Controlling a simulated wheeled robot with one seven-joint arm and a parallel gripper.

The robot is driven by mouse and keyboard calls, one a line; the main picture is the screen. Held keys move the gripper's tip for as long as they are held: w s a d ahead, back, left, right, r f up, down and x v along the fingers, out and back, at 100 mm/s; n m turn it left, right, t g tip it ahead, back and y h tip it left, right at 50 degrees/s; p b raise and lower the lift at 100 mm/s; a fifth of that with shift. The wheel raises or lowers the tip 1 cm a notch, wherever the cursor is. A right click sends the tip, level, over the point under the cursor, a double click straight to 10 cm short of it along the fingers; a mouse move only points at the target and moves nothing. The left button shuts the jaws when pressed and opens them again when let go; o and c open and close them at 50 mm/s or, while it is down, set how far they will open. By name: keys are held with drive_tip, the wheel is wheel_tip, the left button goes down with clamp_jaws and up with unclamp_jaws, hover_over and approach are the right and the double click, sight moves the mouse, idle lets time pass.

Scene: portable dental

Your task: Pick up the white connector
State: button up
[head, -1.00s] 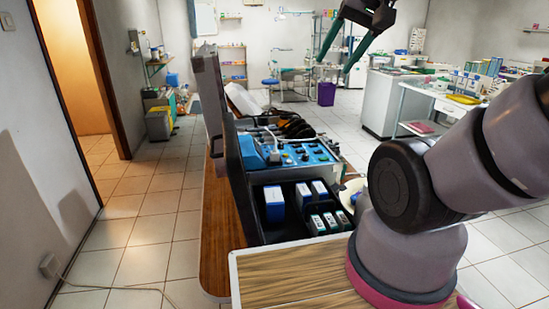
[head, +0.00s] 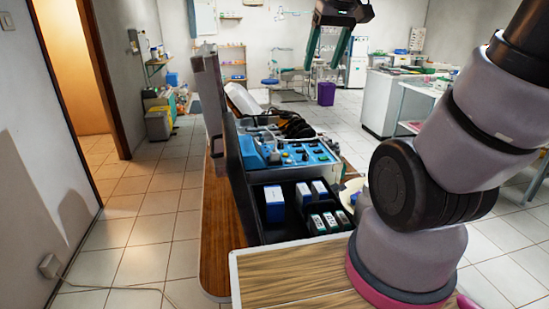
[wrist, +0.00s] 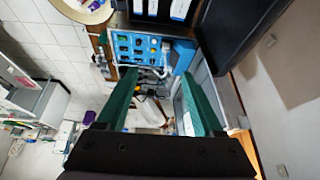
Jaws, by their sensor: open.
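A small white piece that looks like the white connector (head: 275,157) sits at the left end of the blue control panel (head: 310,153) in an open black case. I cannot make it out clearly in the wrist view, where the blue panel (wrist: 138,45) shows beyond my fingers. My gripper (head: 322,66) is open and empty, high above and behind the panel, with its green fingers pointing down. In the wrist view my gripper (wrist: 158,76) shows its two fingers well apart with nothing between them.
The raised case lid (head: 222,140) stands left of the panel. A black tray in front holds a blue-and-white box (head: 274,204) and several smaller boxes. Black coiled cable (head: 297,127) lies behind the panel. The wooden table corner (head: 285,278) is clear.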

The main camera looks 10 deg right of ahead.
drive_tip(key=w+f+n+g+h, duration=0.1)
drive_tip(key=w+f+n, duration=0.15)
drive_tip(key=w, duration=0.25)
drive_tip(key=w+f+n+g, duration=0.1)
drive_tip(key=w+f+n, duration=0.1)
drive_tip(key=w+n, duration=0.15)
drive_tip(key=n+g, duration=0.3)
drive_tip(key=n, duration=0.8)
hover_over(276, 150)
wheel_tip(276, 150, down, 20)
drive_tip(key=shift+n, duration=0.3)
drive_tip(key=f, duration=0.4)
drive_tip(key=shift+w+d+f, duration=0.15)
drive_tip(key=shift+w+f, duration=0.05)
drive_tip(key=shift+f, duration=0.05)
drive_tip(key=shift+w+f, duration=0.15)
drive_tip(key=shift+f, duration=3)
clamp_jaws()
